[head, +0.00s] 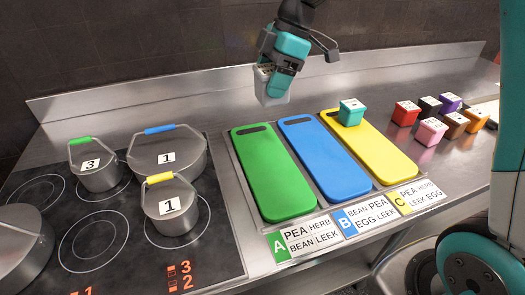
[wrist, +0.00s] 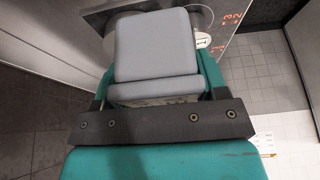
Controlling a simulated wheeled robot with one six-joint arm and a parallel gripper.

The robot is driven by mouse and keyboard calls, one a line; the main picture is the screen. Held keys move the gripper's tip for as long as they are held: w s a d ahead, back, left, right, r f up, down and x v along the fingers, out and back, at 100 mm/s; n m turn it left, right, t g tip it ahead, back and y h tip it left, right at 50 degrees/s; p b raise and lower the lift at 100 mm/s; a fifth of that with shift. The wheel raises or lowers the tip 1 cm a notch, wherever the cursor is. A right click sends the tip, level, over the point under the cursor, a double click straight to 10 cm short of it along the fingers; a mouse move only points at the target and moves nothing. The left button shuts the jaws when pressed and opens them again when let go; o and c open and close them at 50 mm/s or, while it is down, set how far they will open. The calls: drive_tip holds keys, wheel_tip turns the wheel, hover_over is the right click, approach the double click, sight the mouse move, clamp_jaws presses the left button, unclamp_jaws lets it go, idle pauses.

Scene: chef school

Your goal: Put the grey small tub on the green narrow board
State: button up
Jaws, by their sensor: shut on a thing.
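The grey small tub (head: 270,85) is held in the air by my gripper (head: 276,68), above the far end of the boards in the head view. In the wrist view the tub (wrist: 157,45) fills the space between the jaws of my gripper (wrist: 157,88), which are shut on it. The green narrow board (head: 270,175) lies flat and empty on the counter, at the left of three boards. The tub is apart from the board, higher and towards the back.
A blue board (head: 325,160) and a yellow board (head: 385,155) lie to the right; a teal tub (head: 351,112) stands on the yellow one. Several coloured tubs (head: 431,131) stand further right. Lidded pots (head: 170,205) stand on the stove at left. Label cards (head: 310,236) line the front.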

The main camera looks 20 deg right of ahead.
drive_tip(key=shift+w+f, duration=0.25)
wheel_tip(320, 180, down, 19)
drive_tip(key=shift+f+p, duration=0.2)
drive_tip(key=shift+p, duration=0.85)
drive_tip(key=shift+f, duration=0.25)
drive_tip(key=o, duration=1)
drive_tip(key=shift+r, duration=0.1)
drive_tip(key=shift+o, duration=0.2)
drive_tip(key=shift+r, duration=0.1)
